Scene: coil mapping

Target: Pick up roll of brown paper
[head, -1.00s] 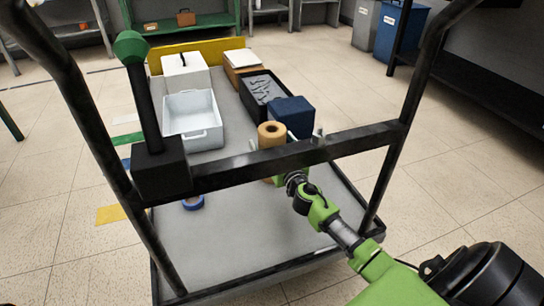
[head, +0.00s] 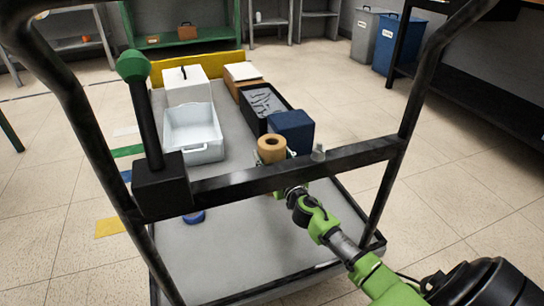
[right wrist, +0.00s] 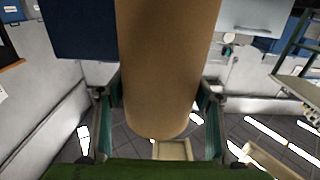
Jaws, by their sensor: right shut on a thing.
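The roll of brown paper (head: 271,150) stands upright behind the cart's dark crossbar, beside a blue box. The bar hides its lower part in the head view. In the right wrist view the roll (right wrist: 166,65) fills the middle, between the fingers. My right gripper (right wrist: 160,100) is shut on it, one finger on each side. In the head view the gripper is mostly behind the bar. The roll's lower end is visible in the wrist view, with floor beyond it. My left gripper is not in view.
The cart's black crossbar (head: 340,160) passes in front of the roll. A blue box (head: 291,130), a black tray (head: 250,110) and a white bin (head: 193,135) stand nearby. Blue tape (head: 194,217) lies on the grey deck (head: 235,245), whose front is otherwise clear.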

